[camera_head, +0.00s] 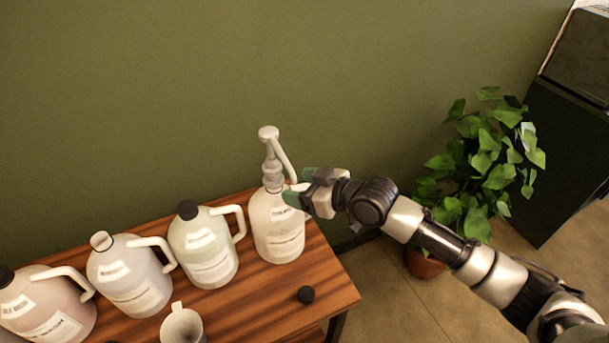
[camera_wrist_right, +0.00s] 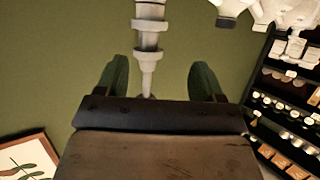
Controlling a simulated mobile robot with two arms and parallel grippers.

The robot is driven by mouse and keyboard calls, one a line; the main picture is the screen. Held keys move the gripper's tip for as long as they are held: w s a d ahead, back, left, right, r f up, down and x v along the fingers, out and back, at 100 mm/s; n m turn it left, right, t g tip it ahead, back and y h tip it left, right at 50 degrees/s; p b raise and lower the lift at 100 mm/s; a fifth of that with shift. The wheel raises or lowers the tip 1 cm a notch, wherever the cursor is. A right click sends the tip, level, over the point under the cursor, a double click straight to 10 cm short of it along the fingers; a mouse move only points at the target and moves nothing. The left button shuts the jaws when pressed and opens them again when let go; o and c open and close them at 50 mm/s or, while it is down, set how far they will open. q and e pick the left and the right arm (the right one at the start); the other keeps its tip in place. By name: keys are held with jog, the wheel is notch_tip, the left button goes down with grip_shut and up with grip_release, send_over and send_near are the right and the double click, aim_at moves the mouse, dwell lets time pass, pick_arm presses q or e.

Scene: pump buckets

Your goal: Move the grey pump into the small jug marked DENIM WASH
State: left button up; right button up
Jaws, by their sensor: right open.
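The grey pump (camera_head: 271,160) stands upright in the neck of the rightmost jug (camera_head: 277,228), its spout pointing right and down. My right gripper (camera_head: 299,187) is open just right of the pump, at jug-neck height. In the right wrist view the pump (camera_wrist_right: 150,40) shows between and beyond my green fingers (camera_wrist_right: 160,80); I cannot tell whether they touch it. A jug with an uncapped neck (camera_head: 132,275) stands second from left. The labels are too small to read surely, so I cannot tell which jug is DENIM WASH. My left gripper is not in view.
A black-capped jug (camera_head: 205,247) and another dark-capped jug (camera_head: 45,305) share the wooden table (camera_head: 240,298). A small pale vessel (camera_head: 182,327) and a loose black cap (camera_head: 306,294) are at the front. A potted plant (camera_head: 485,160) stands right, behind my arm. A green wall is behind.

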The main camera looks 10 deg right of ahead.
aim_at(278, 173)
jog(key=w+a+b, duration=0.1)
jog(key=w, duration=0.1)
jog(key=w+a+f+b, duration=0.1)
jog(key=w+a, duration=0.1)
jog(key=w+a+b, duration=0.1)
jog(key=b, duration=0.1)
jog(key=shift+w+a+f, duration=0.2)
jog(key=shift+w+a, duration=0.05)
jog(key=shift+w, duration=0.15)
jog(key=shift+b+x, duration=0.5)
jog(key=shift+x, duration=0.45)
jog(key=shift+r, duration=0.2)
jog(key=shift+f, duration=0.1)
jog(key=c, duration=1.2)
jog(key=shift+o, duration=0.2)
